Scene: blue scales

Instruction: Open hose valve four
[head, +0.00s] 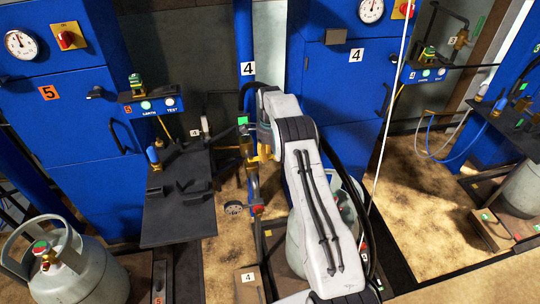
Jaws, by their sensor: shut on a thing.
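A brass hose valve (250,172) hangs in the middle of the head view, below the blue post (244,35) that bears a white 4 plate (248,68). My gripper (263,150) is at the upper part of this brass valve, at the end of my grey and white arm. It looks shut on the valve, though its fingers are small and partly covered by my own arm. Whether the valve's handle is turned cannot be told.
A blue cabinet marked 4 (355,55) stands behind my arm. A grey cylinder (298,240) is partly hidden by it. To the left are cabinet 5 (55,110), a black shelf (180,222) and another cylinder (85,275). A white pole (388,130) stands right of my arm.

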